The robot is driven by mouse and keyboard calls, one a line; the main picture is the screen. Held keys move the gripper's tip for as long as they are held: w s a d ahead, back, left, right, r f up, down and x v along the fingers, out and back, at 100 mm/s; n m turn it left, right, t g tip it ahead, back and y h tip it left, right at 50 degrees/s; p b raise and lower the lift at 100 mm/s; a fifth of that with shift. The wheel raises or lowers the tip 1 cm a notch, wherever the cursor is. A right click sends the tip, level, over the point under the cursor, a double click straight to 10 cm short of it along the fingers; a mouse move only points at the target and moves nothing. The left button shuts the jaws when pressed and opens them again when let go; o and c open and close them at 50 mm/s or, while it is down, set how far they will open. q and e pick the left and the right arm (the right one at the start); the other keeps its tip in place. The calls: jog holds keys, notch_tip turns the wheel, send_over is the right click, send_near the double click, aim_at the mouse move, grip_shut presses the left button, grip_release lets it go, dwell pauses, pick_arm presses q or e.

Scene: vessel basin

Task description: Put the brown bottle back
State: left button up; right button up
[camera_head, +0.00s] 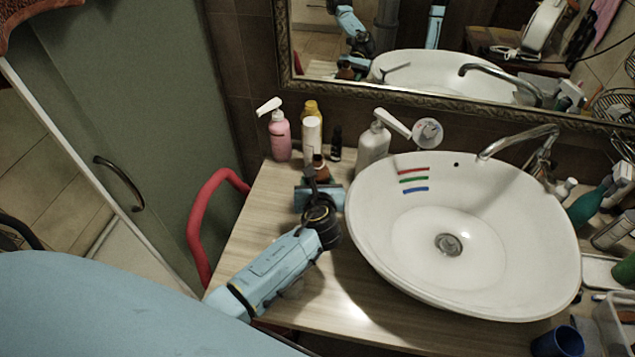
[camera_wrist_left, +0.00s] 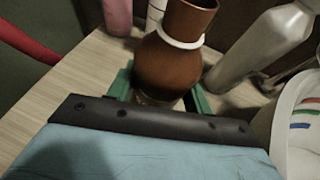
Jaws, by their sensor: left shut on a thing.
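The brown bottle (camera_wrist_left: 168,68) is upright in the left wrist view, with a white ring around its neck. My left gripper (camera_wrist_left: 160,92) is shut on it, with green fingers on both sides of its body. In the head view the brown bottle (camera_head: 320,168) shows just beyond my left gripper (camera_head: 318,187), over the wooden counter left of the basin. The bottle's lower part is mostly hidden by the gripper. I cannot tell whether its base touches the counter. My right gripper is not in view.
Behind the bottle stand a pink pump bottle (camera_head: 280,137), a white-and-yellow bottle (camera_head: 312,128) and a small dark bottle (camera_head: 336,145). A grey-white pump bottle (camera_head: 373,148) stands close on the right, beside the white basin (camera_head: 510,255). A red rail (camera_head: 198,220) lies left. The counter (camera_head: 262,215) is bare at left.

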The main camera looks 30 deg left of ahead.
pick_arm(q)
jog(key=o, duration=1.1)
jog(key=shift+f, duration=0.15)
jog(key=shift+r, duration=0.25)
jog(key=p+v, duration=0.1)
jog(key=v, duration=1.1)
jog(key=shift+d, duration=0.1)
